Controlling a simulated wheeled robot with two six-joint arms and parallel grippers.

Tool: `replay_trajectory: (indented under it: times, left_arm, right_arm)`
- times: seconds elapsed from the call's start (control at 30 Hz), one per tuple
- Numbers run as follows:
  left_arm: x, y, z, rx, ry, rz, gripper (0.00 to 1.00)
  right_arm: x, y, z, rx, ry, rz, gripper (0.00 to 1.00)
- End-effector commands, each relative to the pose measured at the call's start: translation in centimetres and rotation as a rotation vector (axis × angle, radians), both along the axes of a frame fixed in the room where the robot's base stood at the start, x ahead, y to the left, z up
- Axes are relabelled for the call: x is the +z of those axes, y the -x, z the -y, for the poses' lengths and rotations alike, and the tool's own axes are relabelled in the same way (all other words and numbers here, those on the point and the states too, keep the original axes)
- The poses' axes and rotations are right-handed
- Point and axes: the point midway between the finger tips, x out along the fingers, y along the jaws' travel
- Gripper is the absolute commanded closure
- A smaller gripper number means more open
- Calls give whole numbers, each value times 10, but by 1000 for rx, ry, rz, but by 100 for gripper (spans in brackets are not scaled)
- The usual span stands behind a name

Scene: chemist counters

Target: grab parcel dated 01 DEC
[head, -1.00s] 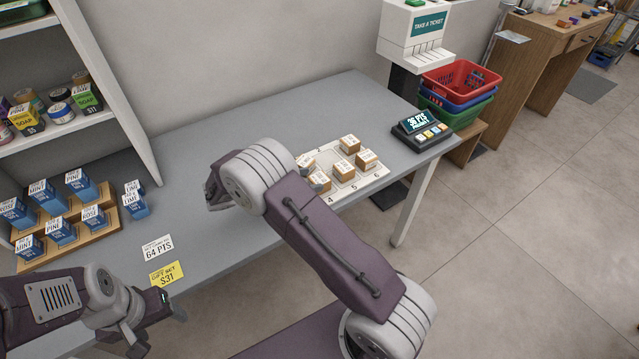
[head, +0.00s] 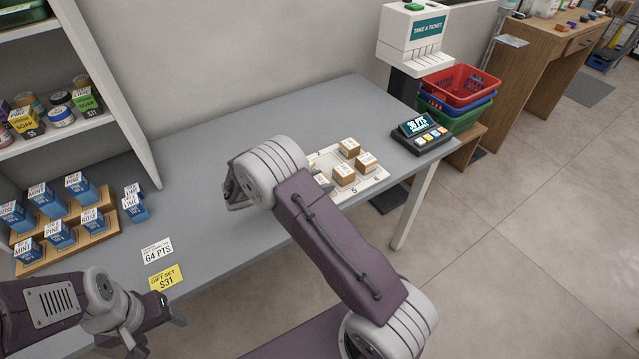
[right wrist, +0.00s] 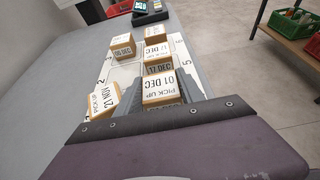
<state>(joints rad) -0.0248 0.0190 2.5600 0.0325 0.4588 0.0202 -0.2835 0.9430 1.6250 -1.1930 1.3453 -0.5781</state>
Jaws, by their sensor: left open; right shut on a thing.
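The parcel dated 01 DEC (right wrist: 161,86) is a small brown box with a white label in the right wrist view. My right gripper (right wrist: 163,103) is shut on it, with grey fingers on either side. I cannot tell whether the parcel still touches the board. In the head view my right arm hides most of this gripper and the held parcel. My left gripper (head: 158,318) is open and empty, low at the left near the table's front edge.
A white numbered board (head: 374,183) holds other parcels, including 17 DEC (right wrist: 158,68) and 21 NOV (right wrist: 104,99), close to the right gripper. A points display (head: 421,130) stands beyond. Blue boxes (head: 60,233) stand on a wooden rack at left. The table's middle is clear.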

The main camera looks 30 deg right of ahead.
Motion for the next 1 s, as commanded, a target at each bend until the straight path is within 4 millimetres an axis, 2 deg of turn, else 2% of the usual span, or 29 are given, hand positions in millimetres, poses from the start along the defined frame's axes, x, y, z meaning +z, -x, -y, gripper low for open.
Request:
replay_trajectory:
  times: [0.23,0.6,0.8,1.0]
  left_arm:
    - [8,0,0,0,0,0,33]
    - [13,0,0,0,0,0,33]
    - [15,0,0,0,0,0,33]
    - [15,0,0,0,0,0,33]
  right_arm:
    - [42,0,0,-1,-2,6,98]
    - [90,77,38,-2,0,2,98]
    - [105,100,50,-1,0,2,98]
    - [107,105,52,-3,0,1,98]
